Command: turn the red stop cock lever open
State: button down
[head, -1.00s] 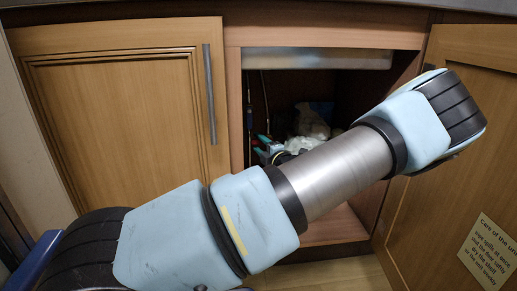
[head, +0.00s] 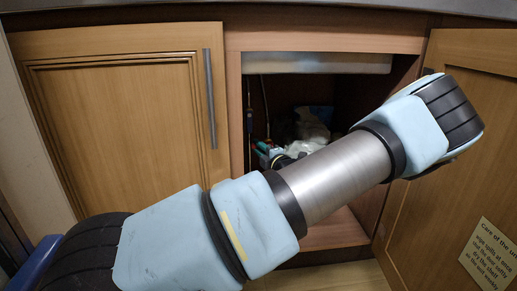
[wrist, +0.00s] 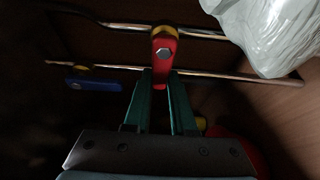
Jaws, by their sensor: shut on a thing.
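The red stop cock lever (wrist: 164,62) shows in the wrist view, with a hex nut on its face and yellow at its upper end. It hangs down from the upper metal pipe (wrist: 120,25). My gripper (wrist: 161,80) has its green fingers on either side of the lever's lower end and is shut on it. In the head view the lever is too small and dark to make out clearly behind my arm.
A blue lever (wrist: 93,84) sits left of my fingers by the lower pipe (wrist: 225,76). A pale plastic bag (wrist: 275,32) is close on the upper right. The open cabinet door (head: 450,160) stands on the right; the left door (head: 120,120) is shut.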

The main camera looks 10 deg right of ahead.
jog(key=shift+r+n+p, duration=0.2)
jog(key=shift+n+p, duration=0.1)
jog(key=shift+p, duration=2)
jog(key=d+f+n+g+h+p, duration=0.1)
jog(key=n+p, duration=0.3)
jog(key=p, duration=0.6)
jog(key=d+f+n+g+h+p, duration=0.1)
jog(key=n+h+p, duration=0.2)
jog(key=p, duration=0.8)
jog(key=d+f+n+g+h+p, duration=0.1)
jog(key=f+n+h+p, duration=0.1)
jog(key=n+p, duration=0.4)
jog(key=shift+s+d+g+h+p, duration=0.1)
jog(key=shift+d+g+h+p, duration=0.2)
jog(key=shift+p, duration=2.15)
jog(key=shift+f, duration=0.1)
jog(key=c, duration=0.7)
grip_release()
jog(key=shift+d, duration=0.1)
jog(key=shift+c, duration=0.2)
jog(key=shift+b, duration=0.35)
